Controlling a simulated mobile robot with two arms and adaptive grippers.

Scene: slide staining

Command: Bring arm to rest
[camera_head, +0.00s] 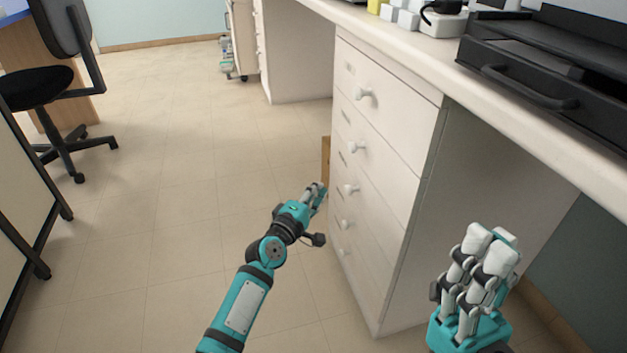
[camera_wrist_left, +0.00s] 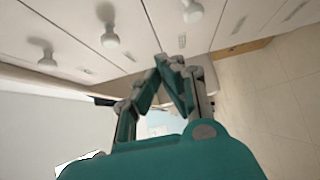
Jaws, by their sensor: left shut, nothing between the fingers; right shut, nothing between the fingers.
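My left gripper (camera_head: 318,191) hangs over the floor in the head view, just left of the white drawer cabinet. It is shut and empty. In the left wrist view its fingertips (camera_wrist_left: 166,62) come together in front of the drawer fronts. My right gripper (camera_head: 492,240) is at the lower right of the head view, pointing up in front of the cabinet's side and the open space under the counter. Its pale fingertips are close together with nothing between them. Most of the right arm is outside the view.
The drawer cabinet (camera_head: 385,130) with round knobs stands under a long counter (camera_head: 420,55). A black case (camera_head: 545,75) lies on the counter. An office chair (camera_head: 50,85) is at the far left, near a dark-framed panel (camera_head: 25,205). The tiled floor (camera_head: 170,190) between is clear.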

